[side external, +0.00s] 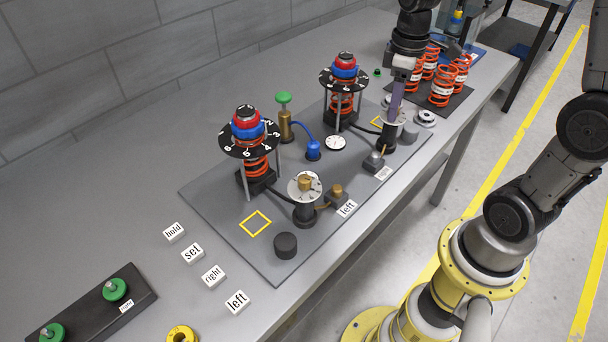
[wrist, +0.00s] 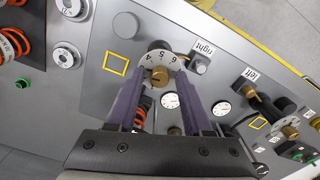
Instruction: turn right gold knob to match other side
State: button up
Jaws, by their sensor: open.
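The right gold knob (wrist: 160,76) sits on a white numbered dial (wrist: 153,59) by the "right" label (wrist: 204,48) in the wrist view. My gripper (wrist: 159,80) is open, with one purple finger to each side of the knob; contact cannot be told. In the side view my gripper (side external: 396,104) points down at the right dial (side external: 393,116) and hides its knob. The left gold knob (side external: 305,183) sits on its own white dial (side external: 297,191) near the "left" label (side external: 347,208). It also shows in the wrist view (wrist: 290,131). Both knob settings are too small to read.
Two spring assemblies with numbered black discs (side external: 249,139) stand behind the dials on the grey plate (side external: 225,210). A green-topped brass valve (side external: 285,115) and a blue fitting (side external: 313,150) stand between them. Orange springs (side external: 440,85) stand at the back right. The front-left bench has loose labels (side external: 193,252).

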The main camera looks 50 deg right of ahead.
jog(key=n, duration=0.5)
jog(key=shift+n, duration=2.8)
grip_shut()
